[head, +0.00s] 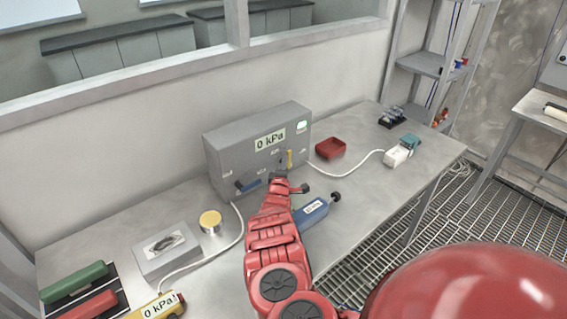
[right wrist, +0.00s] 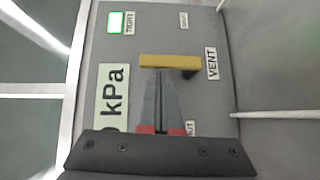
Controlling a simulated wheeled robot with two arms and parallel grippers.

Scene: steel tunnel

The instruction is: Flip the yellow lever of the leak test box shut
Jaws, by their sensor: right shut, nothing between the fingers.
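The grey leak test box (head: 232,152) stands against the wall at the back of the bench. Its display (head: 270,139) reads 0 kPa. The yellow lever (head: 289,158) on its front stands roughly upright in the head view. In the right wrist view the yellow lever (right wrist: 169,61) lies across the picture beside the VENT label (right wrist: 211,63). My right gripper (head: 282,172) is shut and empty, close in front of the box. Its fingertips (right wrist: 160,75) show just below the lever; I cannot tell whether they touch it. My left gripper is out of view.
A blue lever (head: 248,185) is also on the box front. A blue device (head: 311,212) lies right of my arm.

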